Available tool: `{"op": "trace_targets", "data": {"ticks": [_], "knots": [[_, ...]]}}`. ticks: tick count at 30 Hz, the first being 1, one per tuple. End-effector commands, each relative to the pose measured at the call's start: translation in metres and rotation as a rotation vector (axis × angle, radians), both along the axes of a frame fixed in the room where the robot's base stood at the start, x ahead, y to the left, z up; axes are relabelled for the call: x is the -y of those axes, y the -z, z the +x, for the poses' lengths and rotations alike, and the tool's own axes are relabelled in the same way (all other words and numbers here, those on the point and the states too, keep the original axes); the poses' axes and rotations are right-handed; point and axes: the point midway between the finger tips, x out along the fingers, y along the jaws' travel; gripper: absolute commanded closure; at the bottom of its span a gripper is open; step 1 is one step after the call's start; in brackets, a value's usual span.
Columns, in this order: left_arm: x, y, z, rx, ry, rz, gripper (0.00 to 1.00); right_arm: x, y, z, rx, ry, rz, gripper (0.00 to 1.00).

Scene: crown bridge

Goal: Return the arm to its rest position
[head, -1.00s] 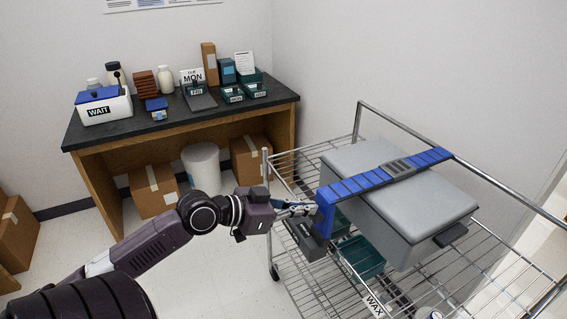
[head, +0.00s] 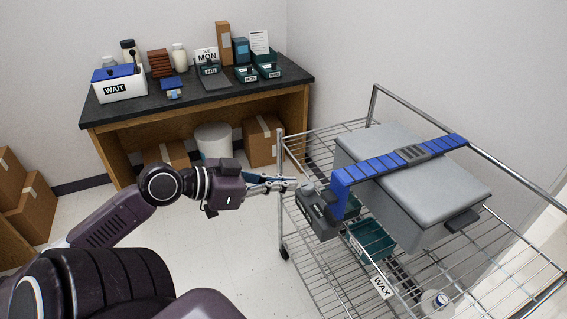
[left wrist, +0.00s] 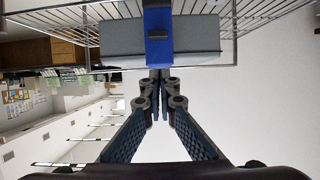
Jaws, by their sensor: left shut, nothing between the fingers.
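My left gripper (head: 285,184) is shut and empty. It points right in the head view, just left of the wire cart's near left corner. In the left wrist view its two blue-padded fingers (left wrist: 158,85) meet at the tips, and the picture looks upside down. Beyond them are the grey case (left wrist: 192,38) and the blue strap (left wrist: 158,30). In the head view the grey case (head: 440,178) lies on the cart, with the blue strap (head: 385,170) across its lid and hanging over its left side. The gripper appears apart from the strap. My right gripper is not in view.
The wire cart (head: 322,135) has raised metal rails. It also carries a dark grey box (head: 318,215), a teal bin (head: 370,244) and a WAX label (head: 381,286). A wooden desk (head: 200,110) with bins and bottles stands behind. Cardboard boxes (head: 36,207) lie at left. Floor (head: 225,255) is open before the cart.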

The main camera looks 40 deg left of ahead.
Motion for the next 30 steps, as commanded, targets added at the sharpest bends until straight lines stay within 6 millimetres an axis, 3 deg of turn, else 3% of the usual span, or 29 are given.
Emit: {"op": "trace_targets", "data": {"ticks": [10, 14, 17, 22, 26, 30], "knots": [[-0.003, 0.000, -0.004, 0.000, -0.003, 0.000, 1.00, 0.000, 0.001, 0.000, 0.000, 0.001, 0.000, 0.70], [-0.025, 0.020, 0.000, -0.024, -0.065, -0.014, 1.00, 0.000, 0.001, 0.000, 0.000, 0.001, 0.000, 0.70], [-0.063, 0.061, 0.004, -0.072, -0.174, -0.036, 1.00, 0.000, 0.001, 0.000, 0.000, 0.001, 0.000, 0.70], [-0.127, 0.173, -0.009, -0.208, -0.387, -0.061, 1.00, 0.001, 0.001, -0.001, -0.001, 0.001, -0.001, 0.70], [-0.150, 0.267, -0.036, -0.331, -0.510, -0.060, 1.00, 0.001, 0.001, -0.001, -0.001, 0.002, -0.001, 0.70], [-0.148, 0.367, -0.076, -0.474, -0.593, -0.038, 1.00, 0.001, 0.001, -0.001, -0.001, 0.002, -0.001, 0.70]]}}
